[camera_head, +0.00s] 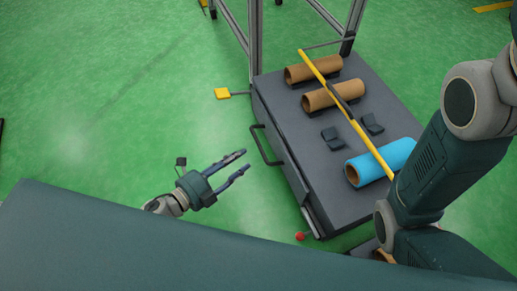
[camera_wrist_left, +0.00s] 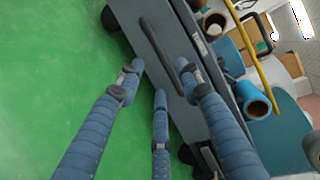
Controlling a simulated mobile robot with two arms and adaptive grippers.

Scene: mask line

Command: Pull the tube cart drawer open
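The tube cart (camera_head: 325,190) is a dark grey, low cart right of centre in the head view. A dark bar handle (camera_head: 265,146) sticks out from the drawer front on its left side; it also shows in the left wrist view (camera_wrist_left: 158,48). The drawer front (camera_head: 280,150) looks flush with the cart body. My left gripper (camera_head: 245,161) is open and empty, just left of the handle and apart from it. In the wrist view its spread fingers (camera_wrist_left: 161,80) point toward the handle. My right gripper is not in view.
Two brown tubes (camera_head: 314,69) (camera_head: 333,95) and a blue tube (camera_head: 382,162) lie on the cart top under a yellow bar (camera_head: 345,110). A grey metal frame (camera_head: 255,40) stands behind. My right arm covers the right side.

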